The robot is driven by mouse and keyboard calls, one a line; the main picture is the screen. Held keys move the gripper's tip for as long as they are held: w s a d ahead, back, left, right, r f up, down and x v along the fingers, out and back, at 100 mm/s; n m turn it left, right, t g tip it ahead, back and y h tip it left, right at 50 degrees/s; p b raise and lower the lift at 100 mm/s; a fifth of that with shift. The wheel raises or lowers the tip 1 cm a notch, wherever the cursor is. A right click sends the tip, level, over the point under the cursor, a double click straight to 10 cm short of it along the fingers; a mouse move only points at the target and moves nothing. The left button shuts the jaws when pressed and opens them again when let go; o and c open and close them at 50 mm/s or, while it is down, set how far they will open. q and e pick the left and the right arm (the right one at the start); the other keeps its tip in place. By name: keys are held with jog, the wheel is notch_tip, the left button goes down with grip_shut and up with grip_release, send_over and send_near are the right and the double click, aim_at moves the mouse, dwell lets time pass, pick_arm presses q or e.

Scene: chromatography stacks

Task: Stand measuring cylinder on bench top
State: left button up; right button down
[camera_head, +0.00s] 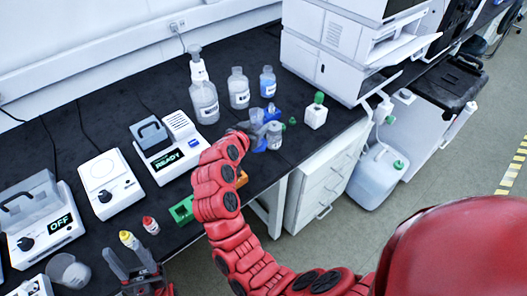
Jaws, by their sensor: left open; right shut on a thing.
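My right gripper (246,129) is at the end of the red arm, over the dark bench top (100,130) near its front edge. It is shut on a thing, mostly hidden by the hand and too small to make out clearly. A clear and blue piece of labware (257,117), possibly the measuring cylinder, shows right at the fingers; I cannot tell whether it is upright or touching the bench. My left gripper (128,262) is open and empty at the bottom left, near the bench's front edge.
Bottles (204,102) stand behind the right gripper, a small jar (274,136) and green-capped bottle (315,112) to its right. A READY device (170,152), a stirrer (110,185) and an OFF device (40,225) line the left. Dropper bottles (150,225) stand near the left gripper.

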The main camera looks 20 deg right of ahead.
notch_tip(320, 180, down, 4)
jog(key=shift+f+p, duration=0.25)
jog(key=shift+p, duration=0.15)
jog(key=shift+s+f, duration=0.1)
jog(key=shift+f, duration=0.2)
notch_tip(320, 180, down, 4)
jog(key=shift+r, duration=0.1)
jog(key=shift+f, duration=0.4)
jog(key=shift+f, duration=0.2)
jog(key=shift+c, duration=1.7)
grip_release()
jog(key=shift+r, duration=0.1)
